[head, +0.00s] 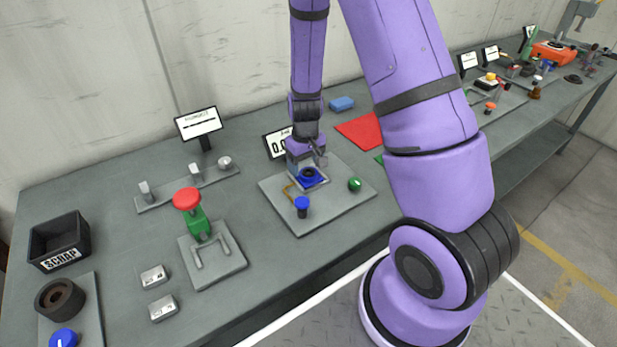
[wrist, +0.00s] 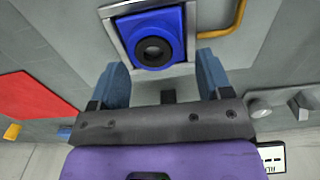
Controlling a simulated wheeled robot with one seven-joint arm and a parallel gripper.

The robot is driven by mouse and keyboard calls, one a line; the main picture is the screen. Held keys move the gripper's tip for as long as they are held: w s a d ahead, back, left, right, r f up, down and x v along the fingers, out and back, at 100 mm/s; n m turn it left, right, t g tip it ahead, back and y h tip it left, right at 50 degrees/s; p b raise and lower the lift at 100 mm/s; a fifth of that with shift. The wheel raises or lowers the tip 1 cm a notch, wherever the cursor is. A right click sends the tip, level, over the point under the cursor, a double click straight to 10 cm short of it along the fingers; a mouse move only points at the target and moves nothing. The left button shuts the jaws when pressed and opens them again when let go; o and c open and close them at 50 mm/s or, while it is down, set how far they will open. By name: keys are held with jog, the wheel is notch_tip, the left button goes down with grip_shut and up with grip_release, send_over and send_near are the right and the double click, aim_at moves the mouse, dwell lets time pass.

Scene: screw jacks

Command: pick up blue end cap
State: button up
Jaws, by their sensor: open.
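A blue square block with a dark round ring in its face, which looks like the blue end cap, sits in a metal frame on a grey plate; it shows in the wrist view (wrist: 176,22) and in the head view (head: 309,181). My gripper (head: 309,164) is over this block in the head view. In the wrist view my gripper (wrist: 162,62) has its two blue-grey fingers apart, with the block just ahead of the gap between them. No grip on it shows. The finger tips' height above the block is hard to tell.
A blue knob (head: 302,207) and a green ball (head: 355,184) stand on the same plate (head: 300,229). A yellow bent tube (wrist: 229,42) lies beside the frame. A red mat (head: 359,131) lies behind. A red-topped green jack (head: 195,215) and a scrap bin (head: 59,240) stand left.

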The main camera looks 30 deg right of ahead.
jog(key=shift+f, duration=1.2)
jog(key=shift+c, duration=0.2)
jog(key=c, duration=0.9)
jog(key=shift+r, duration=0.1)
